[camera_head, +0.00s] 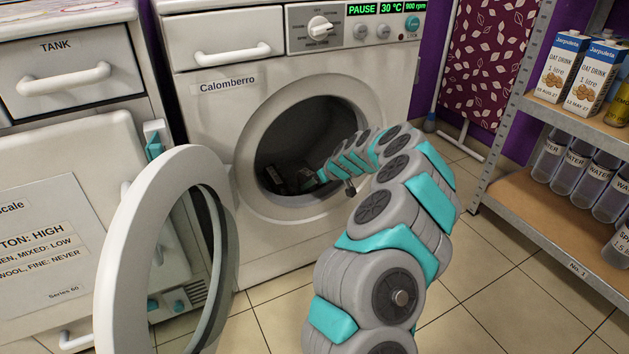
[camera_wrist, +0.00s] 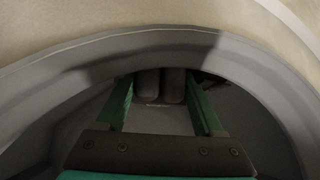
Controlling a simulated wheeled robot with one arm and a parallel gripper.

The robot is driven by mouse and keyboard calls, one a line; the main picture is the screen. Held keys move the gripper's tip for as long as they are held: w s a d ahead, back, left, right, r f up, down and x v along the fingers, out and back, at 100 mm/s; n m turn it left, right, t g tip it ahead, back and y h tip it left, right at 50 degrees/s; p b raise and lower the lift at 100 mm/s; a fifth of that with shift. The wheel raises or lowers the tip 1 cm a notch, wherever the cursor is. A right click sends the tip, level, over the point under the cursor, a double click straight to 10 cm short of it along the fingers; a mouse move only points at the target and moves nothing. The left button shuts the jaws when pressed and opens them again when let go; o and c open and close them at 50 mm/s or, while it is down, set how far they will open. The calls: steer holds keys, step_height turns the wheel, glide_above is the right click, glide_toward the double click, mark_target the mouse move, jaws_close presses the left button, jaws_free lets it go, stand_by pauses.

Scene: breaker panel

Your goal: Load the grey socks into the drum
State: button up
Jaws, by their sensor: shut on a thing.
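The washing machine (camera_head: 225,125) stands with its round door (camera_head: 125,245) swung open to the left. Its drum (camera_head: 305,125) is dark inside. My arm reaches in from the lower right, and my gripper (camera_head: 308,181) is in the drum opening, low down. In the wrist view my gripper (camera_wrist: 160,80) has its green fingers shut on the grey socks (camera_wrist: 160,88), a dark grey, rounded pair between the tips. The rim of the opening arches over them. In the head view the socks are hard to make out against the dark drum.
A white cabinet marked TANK (camera_head: 70,75) stands left of the machine, behind the open door. A metal shelf (camera_head: 560,215) with cartons and water bottles is on the right. The tiled floor (camera_head: 480,290) between shelf and arm is clear.

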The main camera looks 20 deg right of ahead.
mark_target(325, 194)
steer(key=shift+f, duration=0.8)
steer(key=o, duration=1.4)
steer(key=shift+f, duration=0.1)
steer(key=shift+s, duration=0.1)
steer(key=shift+p+v, duration=1.15)
steer(key=shift+v, duration=0.5)
steer(key=shift+p+v, duration=0.55)
steer(key=shift+v, duration=0.45)
steer(key=shift+s+p, duration=0.6)
steer(key=shift+s, duration=0.4)
steer(key=s+b, duration=0.4)
steer(key=s, duration=1.5)
steer(key=shift+s+d+b, duration=0.3)
steer(key=shift+s, duration=0.05)
